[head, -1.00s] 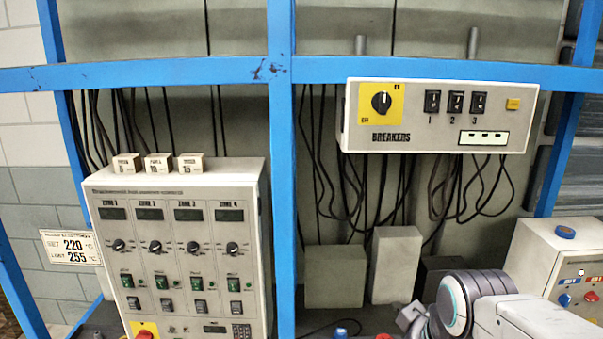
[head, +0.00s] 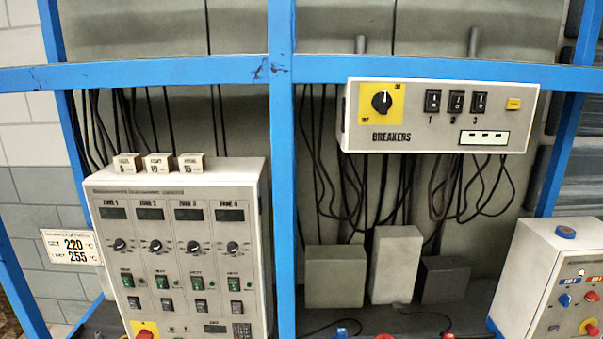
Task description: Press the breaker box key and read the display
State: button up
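The breaker box (head: 360,138) is a white panel marked BREAKERS, fixed to the blue frame at the upper right. It has a black rotary knob (head: 382,102) on a yellow plate at its left. Three black switches numbered 1, 2 and 3 (head: 456,103) sit in its middle. A small yellow key (head: 513,104) is at its upper right. Below the switches is a pale lit display (head: 483,138) with a few short dark dashes. Nothing covers the key or the display. My gripper is not in view.
A zone control cabinet (head: 180,262) stands at the left, with three small blocks (head: 158,163) on top. A white box with red and blue knobs (head: 540,262) is at the lower right. Blue uprights (head: 281,200) frame the scene. Plain blocks (head: 335,277) stand on the dark shelf.

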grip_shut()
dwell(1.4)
